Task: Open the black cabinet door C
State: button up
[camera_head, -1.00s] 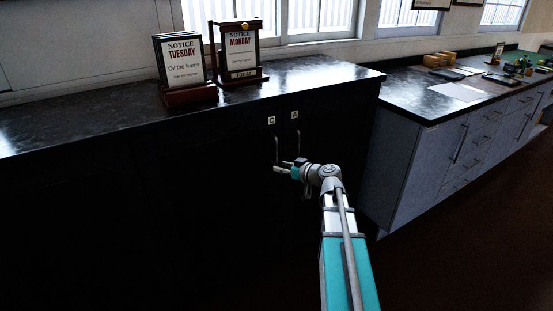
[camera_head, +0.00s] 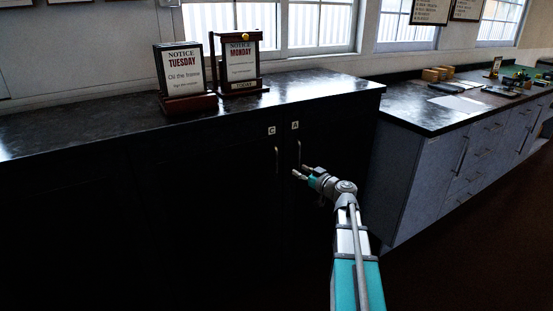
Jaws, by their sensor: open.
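The black cabinet door C (camera_head: 225,195) is on the front of the dark cabinet, and its small white C label (camera_head: 271,131) sits near its upper right corner. It looks flush, but the front is too dark to be sure. Its thin vertical handle (camera_head: 277,159) hangs below the label. My gripper (camera_head: 299,172) is open and empty, a little right of and below that handle, with its fingers pointing left. It appears near the lower end of the handle of door A; I cannot tell whether it touches.
Door A (camera_head: 325,150), with its own handle (camera_head: 299,152), adjoins door C on the right. Two notice stands, Tuesday (camera_head: 183,78) and Monday (camera_head: 239,62), stand on the dark countertop (camera_head: 75,125). A grey drawer cabinet (camera_head: 425,180) stands at right. Dark floor lies in front.

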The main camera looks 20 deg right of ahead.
send_over(276, 175)
jog(key=shift+w+d, duration=0.15)
jog(key=shift+w, duration=0.1)
dwell(0.4)
grip_shut()
dwell(0.3)
